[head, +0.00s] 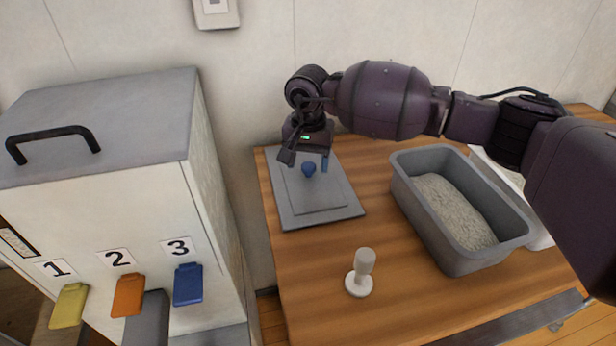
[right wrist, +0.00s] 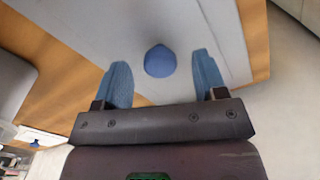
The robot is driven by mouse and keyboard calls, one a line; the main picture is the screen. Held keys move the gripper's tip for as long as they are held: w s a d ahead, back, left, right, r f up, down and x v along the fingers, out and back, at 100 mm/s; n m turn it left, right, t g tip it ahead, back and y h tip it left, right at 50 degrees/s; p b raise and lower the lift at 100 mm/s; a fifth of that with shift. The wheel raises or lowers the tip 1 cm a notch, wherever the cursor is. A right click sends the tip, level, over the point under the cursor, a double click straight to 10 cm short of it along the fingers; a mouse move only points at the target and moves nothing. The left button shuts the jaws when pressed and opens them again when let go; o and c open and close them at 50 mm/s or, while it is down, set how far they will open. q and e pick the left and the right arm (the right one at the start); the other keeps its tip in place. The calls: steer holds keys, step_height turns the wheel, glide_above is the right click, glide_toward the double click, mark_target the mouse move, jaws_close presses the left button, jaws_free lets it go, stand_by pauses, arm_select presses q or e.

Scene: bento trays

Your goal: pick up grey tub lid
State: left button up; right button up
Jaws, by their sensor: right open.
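The grey tub lid (head: 345,210) lies flat on the wooden table, with a blue knob (head: 308,169) on its top. In the right wrist view the lid (right wrist: 220,30) fills the upper middle, and its blue knob (right wrist: 160,61) sits between my fingers. My right gripper (head: 306,161) is above the lid, pointing down at the knob. It is open, and its blue fingertips (right wrist: 164,80) stand apart from the knob on either side. The grey tub (head: 405,185) stands open to the right, holding pale grains. My left gripper is not in view.
A white stamp-like tool (head: 361,275) stands on the table (head: 310,290) in front of the lid. A white cabinet (head: 120,215) with a black handle and yellow, orange and blue numbered tabs is at the left. A wall is behind the lid.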

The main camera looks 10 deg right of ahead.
steer(key=shift+f, duration=1.25)
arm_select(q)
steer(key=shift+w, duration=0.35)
arm_select(e)
steer(key=c, duration=1)
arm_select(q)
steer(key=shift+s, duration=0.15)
arm_select(e)
steer(key=shift+c, duration=0.2)
